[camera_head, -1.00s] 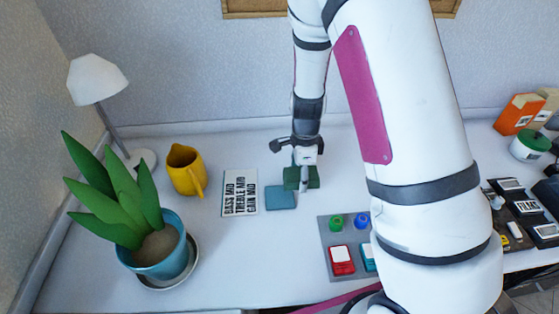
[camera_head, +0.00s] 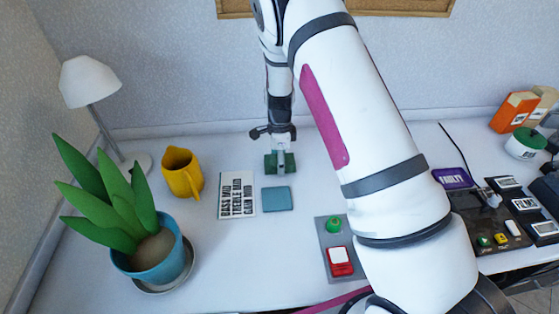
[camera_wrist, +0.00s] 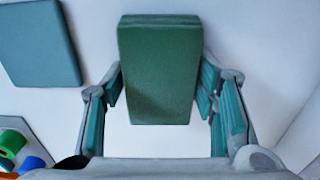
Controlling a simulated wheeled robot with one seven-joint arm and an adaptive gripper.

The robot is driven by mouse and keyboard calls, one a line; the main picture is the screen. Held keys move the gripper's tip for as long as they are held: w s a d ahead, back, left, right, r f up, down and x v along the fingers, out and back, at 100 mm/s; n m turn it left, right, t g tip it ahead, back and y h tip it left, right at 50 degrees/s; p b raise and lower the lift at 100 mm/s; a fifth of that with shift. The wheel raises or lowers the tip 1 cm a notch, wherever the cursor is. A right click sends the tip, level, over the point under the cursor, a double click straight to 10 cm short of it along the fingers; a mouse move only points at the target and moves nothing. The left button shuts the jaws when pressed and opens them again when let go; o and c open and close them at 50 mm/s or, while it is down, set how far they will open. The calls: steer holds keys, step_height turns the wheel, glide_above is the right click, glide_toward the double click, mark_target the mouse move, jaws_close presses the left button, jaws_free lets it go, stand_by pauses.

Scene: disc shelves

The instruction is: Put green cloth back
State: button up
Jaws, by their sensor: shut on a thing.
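The green cloth (camera_head: 290,163) is a folded, block-like green piece at the back of the white table, behind a flat blue square (camera_head: 277,200). My gripper (camera_head: 281,167) points down over it and hides its middle. In the wrist view the green cloth (camera_wrist: 158,65) lies between the two fingers of my gripper (camera_wrist: 160,88), which is shut on it. The blue square also shows at the upper left of the wrist view (camera_wrist: 38,42). I cannot tell whether the cloth touches the table.
A white card with black lettering (camera_head: 237,195) lies left of the blue square. A yellow jug (camera_head: 182,174), a lamp (camera_head: 90,82) and a potted plant (camera_head: 150,260) stand further left. A grey tray (camera_head: 328,268) is in front, partly hidden by my arm. The table behind the jug is clear.

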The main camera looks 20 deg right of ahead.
steer(key=shift+f, duration=0.15)
steer(key=o, duration=1.2)
steer(key=s+r+n, duration=0.2)
steer(key=s+r, duration=0.1)
steer(key=r, duration=0.8)
steer(key=s+r+n, duration=0.2)
steer(key=s+r, duration=0.1)
steer(key=r, duration=0.9)
steer(key=s+r+n+t+y, duration=0.1)
steer(key=s+r+n, duration=0.5)
steer(key=s+r, duration=0.4)
steer(key=s+n+t+h, duration=0.1)
steer(key=s+n, duration=0.9)
steer(key=s, duration=1.1)
steer(key=shift+d+r+t, duration=0.15)
steer(key=shift+r+t, duration=0.25)
steer(key=shift+t, duration=0.1)
